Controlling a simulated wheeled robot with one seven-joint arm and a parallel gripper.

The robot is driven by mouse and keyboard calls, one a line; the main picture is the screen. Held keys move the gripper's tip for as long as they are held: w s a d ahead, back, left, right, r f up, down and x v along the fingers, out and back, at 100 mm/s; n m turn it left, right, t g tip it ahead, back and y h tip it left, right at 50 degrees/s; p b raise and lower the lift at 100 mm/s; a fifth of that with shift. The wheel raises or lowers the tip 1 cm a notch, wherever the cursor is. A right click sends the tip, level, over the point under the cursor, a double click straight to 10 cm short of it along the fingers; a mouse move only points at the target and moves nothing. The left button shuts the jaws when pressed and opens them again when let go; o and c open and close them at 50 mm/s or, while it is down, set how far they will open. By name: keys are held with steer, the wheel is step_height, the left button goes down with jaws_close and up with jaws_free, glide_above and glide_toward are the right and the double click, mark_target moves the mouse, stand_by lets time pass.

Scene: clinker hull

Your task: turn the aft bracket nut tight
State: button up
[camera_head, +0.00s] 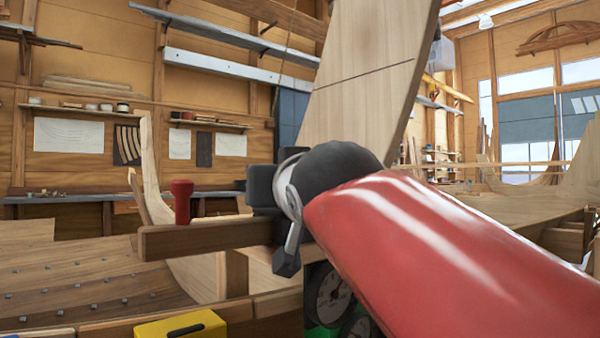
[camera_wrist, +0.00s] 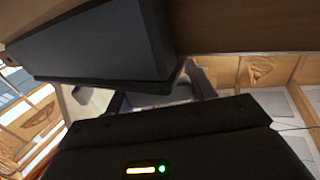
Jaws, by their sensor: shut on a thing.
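My gripper (camera_head: 287,212) is at the edge of the tall pale wooden board (camera_head: 365,85), behind the end of my red arm, in the head view. A dark bracket block (camera_head: 262,188) shows beside it there. In the wrist view the dark block (camera_wrist: 95,45) fills the upper left, close above my gripper (camera_wrist: 160,96). The fingers are shut on a small grey piece between them, which I take as the aft bracket nut (camera_wrist: 158,98). Its shape and seating are mostly hidden, and my arm hides the contact in the head view.
A wooden bar (camera_head: 200,239) runs left from the gripper, with a red-handled tool (camera_head: 181,202) upright on it. A yellow box (camera_head: 180,325) lies below. Planking (camera_head: 70,280) fills the lower left. Shelves (camera_head: 240,70) line the back wall.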

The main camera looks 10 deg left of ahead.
steer(key=shift+d+m+t+h, duration=0.15)
steer(key=shift+m+t+h, duration=0.35)
steer(key=shift+h, duration=0.4)
steer(key=shift+f+m+h, duration=0.1)
steer(key=shift+m+h, duration=0.4)
steer(key=shift+h, duration=0.1)
steer(key=o, duration=1)
